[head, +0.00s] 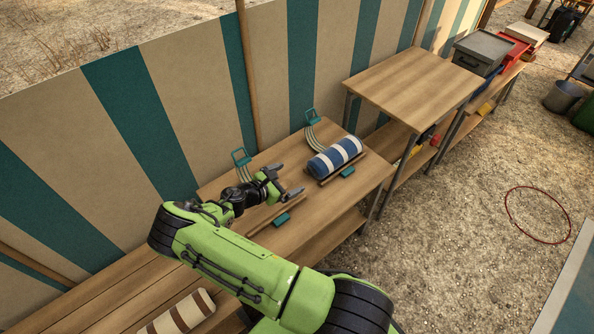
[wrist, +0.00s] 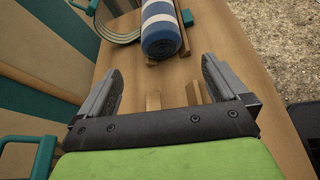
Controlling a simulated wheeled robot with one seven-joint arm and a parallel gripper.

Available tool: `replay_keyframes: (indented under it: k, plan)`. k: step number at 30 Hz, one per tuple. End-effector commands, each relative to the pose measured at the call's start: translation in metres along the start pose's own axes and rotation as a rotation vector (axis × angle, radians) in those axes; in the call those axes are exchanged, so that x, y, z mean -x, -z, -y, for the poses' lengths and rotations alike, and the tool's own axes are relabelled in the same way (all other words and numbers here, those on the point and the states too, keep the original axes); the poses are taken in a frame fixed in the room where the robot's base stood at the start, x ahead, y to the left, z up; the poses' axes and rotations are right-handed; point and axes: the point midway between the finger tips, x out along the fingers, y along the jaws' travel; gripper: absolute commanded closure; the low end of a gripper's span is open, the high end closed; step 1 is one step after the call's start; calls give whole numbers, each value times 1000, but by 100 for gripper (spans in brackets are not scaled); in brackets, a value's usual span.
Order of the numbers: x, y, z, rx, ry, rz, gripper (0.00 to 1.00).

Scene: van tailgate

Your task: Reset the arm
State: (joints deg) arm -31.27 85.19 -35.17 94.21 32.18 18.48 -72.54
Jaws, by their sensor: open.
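My green arm reaches over the wooden bench (head: 325,222) from the lower part of the head view. My gripper (head: 286,181) is low over the bench at its end. In the wrist view my gripper (wrist: 162,68) has its two fingers wide apart, with nothing between them but bench top and short pieces of wooden rail (wrist: 193,92). A blue and white striped roll (head: 335,157) lies on wooden rails to the right of my gripper. In the wrist view the roll (wrist: 160,28) lies beyond the fingertips, apart from them.
Straps with teal handles (head: 311,115) (head: 240,156) stand by the striped wall (head: 165,110). A brown and cream roll (head: 180,314) lies at the bottom. A higher table (head: 415,85) stands right of the bench. A red hoop (head: 537,214) lies on open gravel.

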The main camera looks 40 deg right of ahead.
Motion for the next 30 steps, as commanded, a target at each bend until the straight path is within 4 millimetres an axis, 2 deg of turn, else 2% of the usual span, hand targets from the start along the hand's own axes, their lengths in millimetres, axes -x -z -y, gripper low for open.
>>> replay_keyframes:
  k: [8, 11, 14, 17, 21, 26, 30]
  plan:
    - [4, 0, 0, -2, 2, -1, 0]
    - [11, -12, 0, -68, 34, -36, 0]
    - [34, -42, 1, -248, 131, -138, 0]
    - [67, -78, 5, -465, 256, -271, 0]
    - [118, -131, 12, -739, 412, -448, 0]
    - [182, -198, 25, -1002, 558, -642, 0]
    - [237, -259, 47, -1192, 654, -797, 0]
